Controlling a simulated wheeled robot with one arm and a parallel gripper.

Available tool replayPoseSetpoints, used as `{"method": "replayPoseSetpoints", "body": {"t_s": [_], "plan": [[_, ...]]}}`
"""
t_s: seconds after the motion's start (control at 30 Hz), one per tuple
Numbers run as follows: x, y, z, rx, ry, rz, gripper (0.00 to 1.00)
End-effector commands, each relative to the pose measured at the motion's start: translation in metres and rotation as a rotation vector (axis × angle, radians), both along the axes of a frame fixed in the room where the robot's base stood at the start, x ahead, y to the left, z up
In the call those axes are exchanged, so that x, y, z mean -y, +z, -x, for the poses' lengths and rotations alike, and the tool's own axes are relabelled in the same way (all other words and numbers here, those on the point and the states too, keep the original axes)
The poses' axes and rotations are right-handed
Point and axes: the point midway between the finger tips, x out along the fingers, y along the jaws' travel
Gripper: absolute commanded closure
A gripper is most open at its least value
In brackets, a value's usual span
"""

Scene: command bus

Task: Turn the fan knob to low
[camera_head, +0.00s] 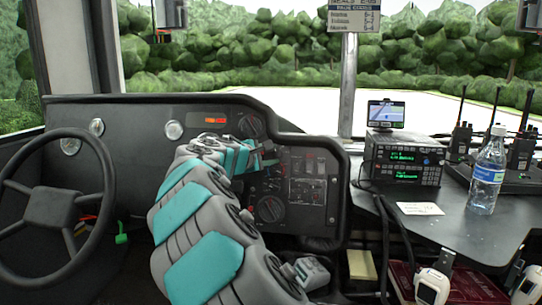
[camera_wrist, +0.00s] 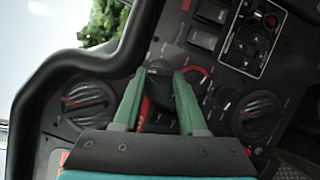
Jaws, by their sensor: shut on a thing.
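The dashboard panel (camera_head: 305,190) carries several dark rotary knobs. In the wrist view, the green fingers of my gripper (camera_wrist: 158,78) are closed around a dark knob (camera_wrist: 156,88) in the middle, with a red arc marking beside it. A larger dark knob (camera_wrist: 88,103) is to the left of the fingers and another (camera_wrist: 258,115) to the right. In the head view my gripper (camera_head: 268,153) reaches the panel between an upper knob (camera_head: 250,125) and a lower knob (camera_head: 270,209); the held knob is hidden there. I cannot read which knob is marked fan, nor its setting.
A steering wheel (camera_head: 58,200) is at the left. A radio unit (camera_head: 403,158), a water bottle (camera_head: 487,172) and walkie-talkies (camera_head: 521,148) stand on the right counter. The raised panel rim (camera_wrist: 40,85) curves close to the left knob. Switches (camera_wrist: 208,25) lie above the fingers.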

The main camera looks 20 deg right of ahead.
Motion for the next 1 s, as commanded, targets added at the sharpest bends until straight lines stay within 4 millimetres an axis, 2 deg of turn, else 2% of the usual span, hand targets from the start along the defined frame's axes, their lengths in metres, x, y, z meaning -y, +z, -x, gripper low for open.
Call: {"method": "replayPoseSetpoints", "body": {"t_s": [0.47, 0.5, 0.77, 1.0], "plan": [[0.0003, 0.0, 0.0002, 0.008, -0.007, -0.014, 1.0], [0.0003, 0.0, 0.0002, 0.008, -0.007, -0.014, 0.58], [0.0003, -0.0001, 0.0001, 0.008, -0.007, -0.014, 0.29], [0.0006, -0.0011, 0.0004, 0.005, -0.007, -0.011, 0.29]]}}
